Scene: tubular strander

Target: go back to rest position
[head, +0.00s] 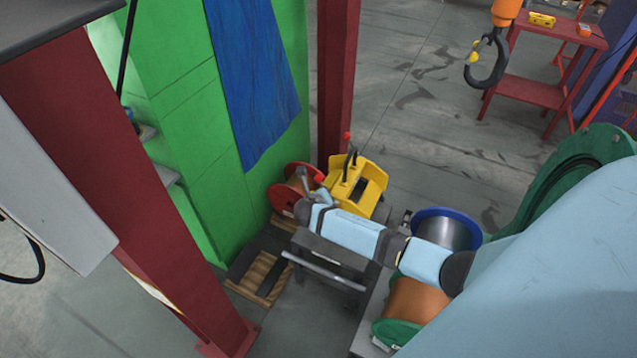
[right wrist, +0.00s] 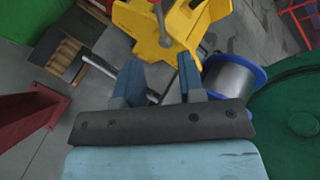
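My right arm (head: 352,231) is light blue with dark joints and reaches in from the right in the head view, over a low grey stand. In the right wrist view my right gripper (right wrist: 158,80) has its two blue fingers spread apart, with no object clamped between them. The fingers point toward a yellow machine part (right wrist: 158,28), which also shows in the head view (head: 372,178). Grey levers lie close to the fingers; I cannot tell whether they touch. My left gripper is not in view.
A blue-rimmed spool (head: 474,224) and a copper spool (head: 415,302) sit close under my right arm. A red spool (head: 283,196) stands by the green wall (head: 185,110). Red posts (head: 338,75) rise nearby. A crane hook (head: 487,62) hangs at upper right. Floor behind is open.

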